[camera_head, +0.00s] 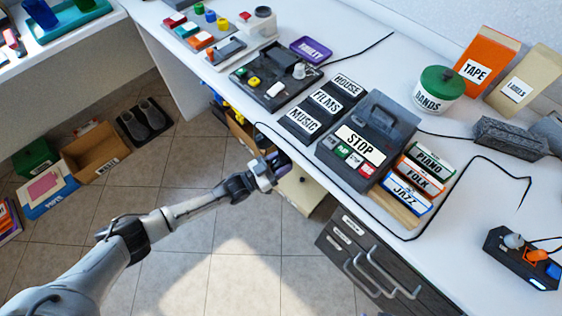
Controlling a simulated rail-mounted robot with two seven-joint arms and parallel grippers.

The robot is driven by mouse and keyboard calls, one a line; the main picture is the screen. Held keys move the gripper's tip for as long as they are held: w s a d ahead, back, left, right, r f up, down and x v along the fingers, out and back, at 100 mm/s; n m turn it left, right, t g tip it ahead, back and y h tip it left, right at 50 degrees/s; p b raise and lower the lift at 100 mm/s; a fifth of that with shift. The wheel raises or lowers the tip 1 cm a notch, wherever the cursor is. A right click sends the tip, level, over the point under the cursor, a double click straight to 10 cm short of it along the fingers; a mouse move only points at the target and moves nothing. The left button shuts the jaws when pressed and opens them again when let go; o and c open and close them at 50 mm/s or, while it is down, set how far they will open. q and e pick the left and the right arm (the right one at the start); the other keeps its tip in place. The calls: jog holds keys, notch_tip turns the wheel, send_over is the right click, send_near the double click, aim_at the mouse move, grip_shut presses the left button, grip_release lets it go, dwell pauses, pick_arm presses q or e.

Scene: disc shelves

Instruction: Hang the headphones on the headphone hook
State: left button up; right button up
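I cannot make out headphones or a headphone hook in the head view. My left arm reaches in from the lower left. My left gripper (274,169) is at the front edge of the white table, beside the black trays labelled MUSIC, FILMS and HOUSE. Its fingertips are small and dark against the table edge, so I cannot tell whether they are open or shut, or whether they hold anything. My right gripper is not in view.
The white table (470,262) holds a grey STOP player (368,128), PIANO, FOLK and JAZZ cases (418,176), a BANDS jar (438,90) and a power strip (521,258). A black cable runs along its front edge. Drawers (368,262) are below. Boxes (97,152) stand on the tiled floor.

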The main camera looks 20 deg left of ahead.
pick_arm(q)
jog(key=o, duration=0.4)
jog(key=shift+c, duration=0.2)
jog(key=shift+s+a+f+p, duration=0.1)
jog(key=shift+s+a+p, duration=0.2)
jog(key=shift+s+a, duration=0.1)
jog(key=p+v, duration=0.3)
jog(key=v, duration=0.9)
jog(key=shift+s+p, duration=0.3)
jog(key=shift+p, duration=0.1)
jog(key=shift+a+f, duration=0.1)
jog(key=shift+a, duration=0.05)
